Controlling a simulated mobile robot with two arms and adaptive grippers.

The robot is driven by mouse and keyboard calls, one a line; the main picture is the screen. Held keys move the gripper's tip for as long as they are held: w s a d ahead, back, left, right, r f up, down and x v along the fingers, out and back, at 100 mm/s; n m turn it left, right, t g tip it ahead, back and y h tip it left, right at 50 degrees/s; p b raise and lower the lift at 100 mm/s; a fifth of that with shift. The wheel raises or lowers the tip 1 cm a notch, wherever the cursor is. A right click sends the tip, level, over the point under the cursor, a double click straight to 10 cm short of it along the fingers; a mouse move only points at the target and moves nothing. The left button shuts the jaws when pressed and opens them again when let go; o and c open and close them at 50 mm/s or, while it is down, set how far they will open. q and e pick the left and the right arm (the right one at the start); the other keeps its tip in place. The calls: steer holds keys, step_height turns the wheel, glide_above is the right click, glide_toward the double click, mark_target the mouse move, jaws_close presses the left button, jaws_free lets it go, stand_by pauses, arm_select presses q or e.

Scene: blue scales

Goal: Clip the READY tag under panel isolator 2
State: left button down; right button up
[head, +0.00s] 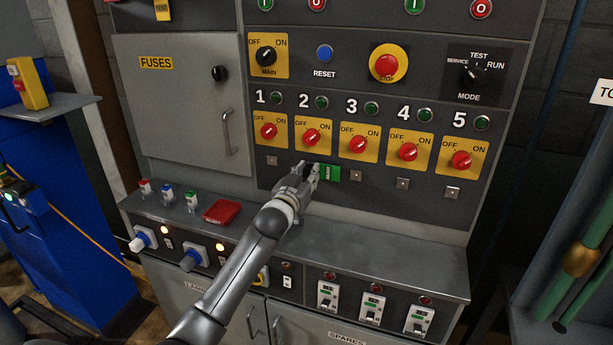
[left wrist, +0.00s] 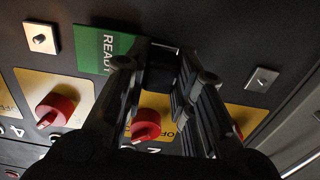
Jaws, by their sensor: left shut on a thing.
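The READY tag is a green plate (head: 330,174) with white lettering, also seen in the left wrist view (left wrist: 108,52). My left gripper (head: 309,172) is shut on one end of it, just below panel isolator 2 (head: 311,138). The isolator is a red knob on a yellow plate, and it shows in the left wrist view (left wrist: 146,125) beyond my fingers. The tag sticks out toward isolator 3's side. It lies close to the dark panel; I cannot tell whether it touches. The holder under isolator 2 is hidden by my gripper. My right gripper is not in view.
Small square holders sit bare under isolator 1 (head: 272,160), isolator 3 (head: 355,175), isolator 4 (head: 402,183) and isolator 5 (head: 451,191). A grey ledge (head: 360,260) juts out below the panel. A red item (head: 221,211) lies on its left part.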

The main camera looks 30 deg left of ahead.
arm_select(q)
steer(key=shift+w, duration=0.2)
steer(key=c, duration=1.1)
jaws_free()
steer(key=shift+c, duration=0.2)
steer(key=shift+s+d, duration=0.1)
steer(key=shift+s, duration=0.35)
steer(key=v, duration=1.1)
